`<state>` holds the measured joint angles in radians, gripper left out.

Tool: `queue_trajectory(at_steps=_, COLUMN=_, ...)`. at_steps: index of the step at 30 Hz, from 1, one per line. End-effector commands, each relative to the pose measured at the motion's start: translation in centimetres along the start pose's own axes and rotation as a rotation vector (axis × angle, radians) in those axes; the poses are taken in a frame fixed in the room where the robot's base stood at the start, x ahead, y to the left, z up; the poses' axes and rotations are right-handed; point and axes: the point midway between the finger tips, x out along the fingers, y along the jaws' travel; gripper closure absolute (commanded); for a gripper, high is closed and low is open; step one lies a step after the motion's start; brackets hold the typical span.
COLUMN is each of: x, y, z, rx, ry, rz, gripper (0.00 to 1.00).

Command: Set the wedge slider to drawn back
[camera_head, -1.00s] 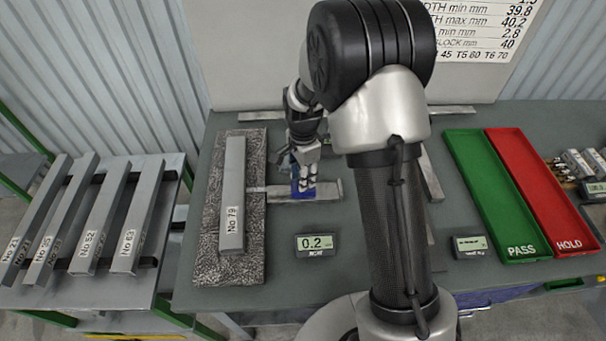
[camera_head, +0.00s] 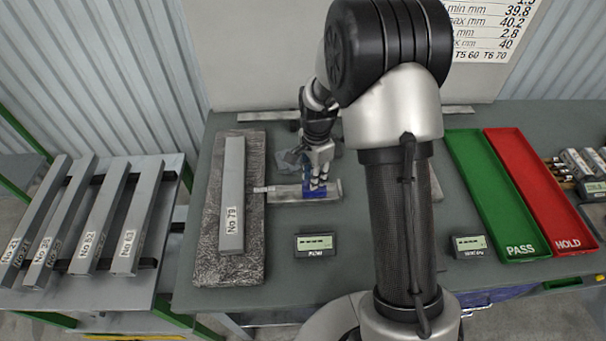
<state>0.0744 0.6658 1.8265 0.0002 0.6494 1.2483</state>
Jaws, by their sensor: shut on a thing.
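The wedge slider is a blue block (camera_head: 309,187) on a flat grey metal strip (camera_head: 284,193). The strip lies across the table, its thin left end at the right edge of the stone plate. My gripper (camera_head: 318,184) is shut on the blue block from above and hides part of it. The block sits towards the right end of the strip. A bar labelled No 79 (camera_head: 233,195) lies on the stone plate (camera_head: 210,262), left of the strip. A small display (camera_head: 316,243) in front of the strip shows dashes.
Several labelled bars lie on a rack (camera_head: 165,250) at left. A second display (camera_head: 470,245), a green PASS tray (camera_head: 480,160) and a red HOLD tray (camera_head: 530,170) are at right. My arm covers the table's middle.

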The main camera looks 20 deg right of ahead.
Motion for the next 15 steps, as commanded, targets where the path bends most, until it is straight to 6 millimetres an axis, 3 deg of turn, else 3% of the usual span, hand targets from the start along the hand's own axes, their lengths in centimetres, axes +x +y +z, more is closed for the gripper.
queue_trajectory(at_steps=3, x=-0.1, y=1.1, z=-2.2, rx=0.004, ry=0.0, rz=0.0, gripper=1.0)
queue_trajectory(at_steps=6, x=0.0, y=1.5, z=-3.0, rx=0.001, ry=0.0, rz=0.0, gripper=1.0)
queue_trajectory(at_steps=15, x=0.0, y=1.6, z=-3.3, rx=-0.001, ry=0.002, rz=0.001, gripper=1.0)
